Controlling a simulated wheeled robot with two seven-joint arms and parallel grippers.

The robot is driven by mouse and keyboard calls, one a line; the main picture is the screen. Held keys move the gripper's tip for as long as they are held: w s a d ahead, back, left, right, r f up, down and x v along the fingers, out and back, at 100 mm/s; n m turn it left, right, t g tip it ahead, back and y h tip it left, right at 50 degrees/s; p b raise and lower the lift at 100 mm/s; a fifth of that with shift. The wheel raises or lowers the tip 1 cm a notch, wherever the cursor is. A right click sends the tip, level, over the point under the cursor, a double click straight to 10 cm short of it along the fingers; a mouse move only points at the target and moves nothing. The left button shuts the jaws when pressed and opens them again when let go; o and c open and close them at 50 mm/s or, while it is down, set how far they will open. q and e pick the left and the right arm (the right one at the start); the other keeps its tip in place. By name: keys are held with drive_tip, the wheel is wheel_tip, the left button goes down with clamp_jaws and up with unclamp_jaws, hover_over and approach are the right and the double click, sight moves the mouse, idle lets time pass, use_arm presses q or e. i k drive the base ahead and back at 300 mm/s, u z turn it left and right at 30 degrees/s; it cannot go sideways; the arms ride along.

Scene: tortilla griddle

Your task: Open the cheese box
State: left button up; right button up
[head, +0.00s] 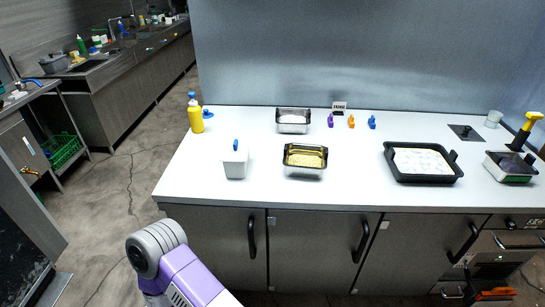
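A container with a black rim (289,160) stands near the front middle of the white counter, with yellow shredded stuff like cheese (306,159) showing in it. I cannot tell whether a clear lid covers it. To its left is a white box (236,168) with a white top and a blue knob (235,145); its top looks shut and its contents are hidden. I cannot tell for sure which of the two is the cheese box. A purple and grey part of my arm shows at the bottom left, below the counter. Neither gripper is in view.
A metal container with white stuff (293,120) stands behind. A yellow bottle (196,119) is at the back left. Small purple, orange and blue items (351,121) stand at the back. A black tray (423,179) is at right. The counter's front left is clear.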

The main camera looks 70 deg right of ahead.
sight(233, 169)
drive_tip(key=z, duration=1.6)
drive_tip(key=k, duration=1.25)
drive_tip(key=z, duration=0.3)
drive_tip(key=i, duration=0.7)
drive_tip(key=z, duration=0.45)
drive_tip(key=i, duration=0.85)
drive_tip(key=u, duration=0.45)
